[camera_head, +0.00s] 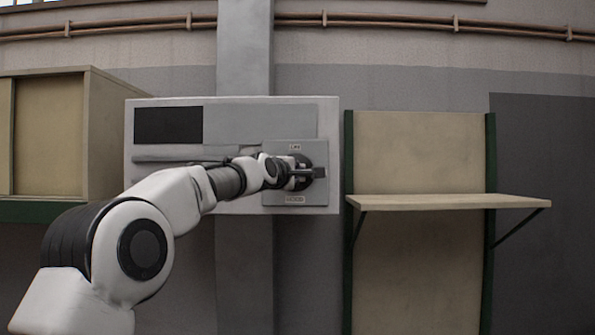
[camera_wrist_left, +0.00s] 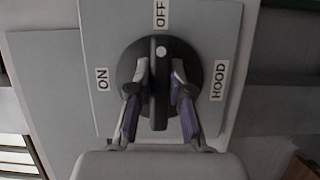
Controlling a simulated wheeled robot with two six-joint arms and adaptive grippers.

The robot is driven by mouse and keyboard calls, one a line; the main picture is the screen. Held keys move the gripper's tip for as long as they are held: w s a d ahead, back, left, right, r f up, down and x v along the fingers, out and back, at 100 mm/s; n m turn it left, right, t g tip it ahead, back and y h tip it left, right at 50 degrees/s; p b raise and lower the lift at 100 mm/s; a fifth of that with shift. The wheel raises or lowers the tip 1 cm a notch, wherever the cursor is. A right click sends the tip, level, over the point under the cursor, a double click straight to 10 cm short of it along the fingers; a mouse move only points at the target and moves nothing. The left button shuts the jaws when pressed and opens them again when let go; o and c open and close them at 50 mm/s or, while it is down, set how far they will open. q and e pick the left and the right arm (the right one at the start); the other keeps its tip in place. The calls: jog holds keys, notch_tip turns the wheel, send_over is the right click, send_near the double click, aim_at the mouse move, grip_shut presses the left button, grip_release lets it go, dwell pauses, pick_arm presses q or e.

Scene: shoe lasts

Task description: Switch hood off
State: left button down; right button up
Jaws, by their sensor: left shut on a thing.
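The hood switch is a black rotary knob (camera_head: 319,173) on a grey plate (camera_head: 318,195) fixed to the wall panel. In the left wrist view the knob (camera_wrist_left: 160,105) has a bar handle with a white dot at its top end, pointing at the OFF label (camera_wrist_left: 161,14). The ON label (camera_wrist_left: 102,79) is at left and the HOOD label (camera_wrist_left: 217,81) at right. My left gripper (camera_wrist_left: 160,78) is shut on the handle, one finger on each side. In the head view my left gripper (camera_head: 303,173) partly covers the dial. My right gripper is not in view.
The light grey panel (camera_head: 333,130) has a dark rectangle (camera_head: 168,125) at its upper left. A wooden shelf (camera_head: 450,202) on green posts juts out at right. A beige cabinet (camera_head: 50,135) stands at left. Pipes (camera_head: 400,22) run along the wall above.

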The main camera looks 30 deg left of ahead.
pick_arm(q)
jog(key=c, duration=1.1)
grip_release()
jog(key=shift+o, duration=0.2)
jog(key=shift+a, duration=0.1)
